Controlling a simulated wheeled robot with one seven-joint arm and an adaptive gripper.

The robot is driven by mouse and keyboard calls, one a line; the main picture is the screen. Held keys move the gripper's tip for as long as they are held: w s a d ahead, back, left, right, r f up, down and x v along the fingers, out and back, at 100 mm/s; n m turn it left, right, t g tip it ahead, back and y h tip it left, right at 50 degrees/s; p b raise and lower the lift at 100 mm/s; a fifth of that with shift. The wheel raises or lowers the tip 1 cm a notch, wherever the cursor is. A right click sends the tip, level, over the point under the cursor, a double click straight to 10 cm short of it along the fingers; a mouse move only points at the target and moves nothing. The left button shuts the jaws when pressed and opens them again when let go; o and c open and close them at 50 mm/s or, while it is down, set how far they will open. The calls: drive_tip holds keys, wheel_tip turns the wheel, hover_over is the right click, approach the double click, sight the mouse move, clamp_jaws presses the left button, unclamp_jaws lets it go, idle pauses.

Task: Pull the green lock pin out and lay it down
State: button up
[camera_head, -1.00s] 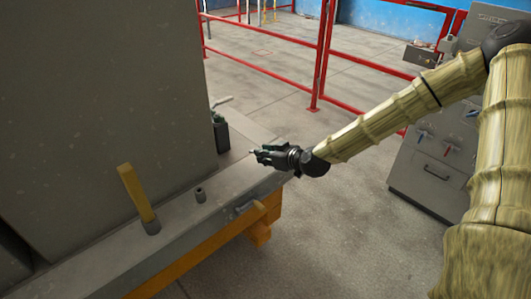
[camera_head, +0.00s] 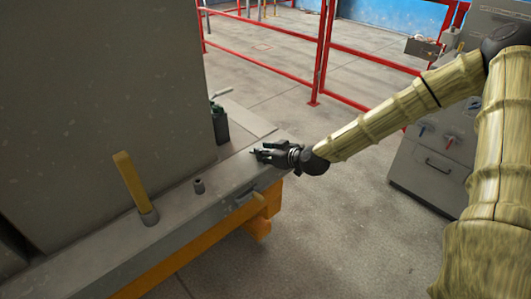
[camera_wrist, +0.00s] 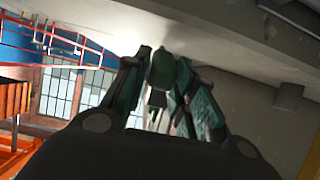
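My gripper (camera_head: 256,152) is over the right end of the grey ledge (camera_head: 215,192), near its front edge, pointing left. In the wrist view its dark teal fingers (camera_wrist: 163,78) stand on either side of a small dark green block (camera_wrist: 162,70). This block could be the head of the green lock pin. I cannot tell whether the fingers press on it. A dark green box-like thing (camera_head: 220,125) with a paler green lever on top stands on the ledge behind and left of my gripper, apart from it. The pin is not clear in the head view.
A tall grey panel (camera_head: 105,90) rises behind. An orange frame (camera_head: 262,218) carries the ledge. Red rails (camera_head: 322,60) and a grey cabinet (camera_head: 440,165) stand beyond open floor.

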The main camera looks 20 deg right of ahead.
drive_tip(key=o, duration=0.3)
drive_tip(key=v, duration=1.2)
idle(0.6)
drive_tip(key=shift+f, duration=0.15)
drive_tip(key=s+a+f+m+g+h, duration=0.1)
drive_tip(key=s+a+f+g, duration=0.2)
drive_tip(key=s+f, duration=0.55)
drive_tip(key=s+a+f+m+g+h, duration=0.1)
drive_tip(key=s+a+f+m+g, duration=0.25)
drive_tip(key=f, duration=0.85)
drive_tip(key=s+a+f+g, duration=0.1)
drive_tip(key=s+f, duration=0.3)
drive_tip(key=s, duration=0.3)
drive_tip(key=s+a+f+g+h, duration=0.1)
drive_tip(key=s+f, duration=0.3)
drive_tip(key=s, duration=0.4)
drive_tip(key=s+a+f+g+h, duration=0.1)
drive_tip(key=s+a+f+g, duration=0.1)
drive_tip(key=s+f, duration=0.3)
drive_tip(key=shift+s+g, duration=0.75)
drive_tip(key=shift+s, duration=0.45)
